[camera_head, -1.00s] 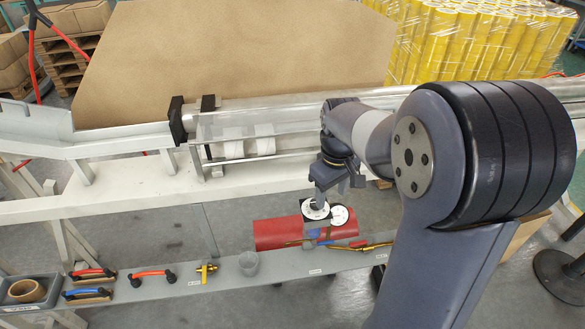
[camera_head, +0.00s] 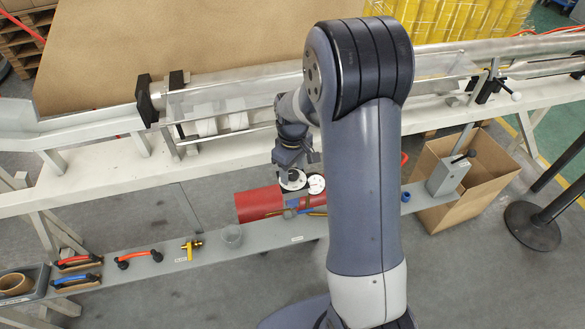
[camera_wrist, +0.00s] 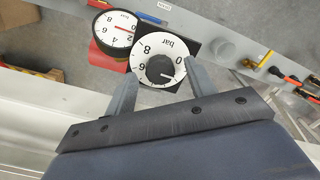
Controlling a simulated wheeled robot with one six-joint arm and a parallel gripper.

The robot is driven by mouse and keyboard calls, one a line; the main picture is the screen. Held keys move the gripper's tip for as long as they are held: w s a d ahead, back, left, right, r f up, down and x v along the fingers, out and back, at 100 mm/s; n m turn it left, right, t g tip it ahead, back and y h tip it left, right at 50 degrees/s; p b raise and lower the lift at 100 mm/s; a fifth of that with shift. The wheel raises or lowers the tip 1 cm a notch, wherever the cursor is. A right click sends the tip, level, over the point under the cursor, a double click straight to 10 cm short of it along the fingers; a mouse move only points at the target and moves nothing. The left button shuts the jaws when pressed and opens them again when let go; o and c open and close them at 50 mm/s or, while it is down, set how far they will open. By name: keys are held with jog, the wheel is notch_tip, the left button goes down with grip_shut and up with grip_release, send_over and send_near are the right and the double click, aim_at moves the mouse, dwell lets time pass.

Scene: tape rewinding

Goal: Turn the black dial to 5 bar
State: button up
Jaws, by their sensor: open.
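The black dial (camera_wrist: 159,69) is a round knob at the middle of a white round face marked "bar", near the centre of the wrist view. A dark mark reaches from the knob toward the lower right of the face; its exact reading is too small to tell. My gripper (camera_wrist: 161,72) is open, with one finger on each side of the dial face; I cannot tell whether they touch it. A second white gauge (camera_wrist: 115,30) with a red needle sits beside the dial. In the head view, my gripper (camera_head: 290,168) is over the dial's white face (camera_head: 293,181).
A red cylinder (camera_head: 258,204) lies beside the gauges on a narrow grey shelf (camera_head: 210,252). A clear cup (camera_head: 232,236), a yellow-handled valve (camera_head: 191,249) and red and blue handles stand to the left. A cardboard box (camera_head: 482,172) is at the right.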

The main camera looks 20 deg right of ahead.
jog(key=shift+f, duration=0.2)
jog(key=c, duration=1)
jog(key=shift+o, duration=0.2)
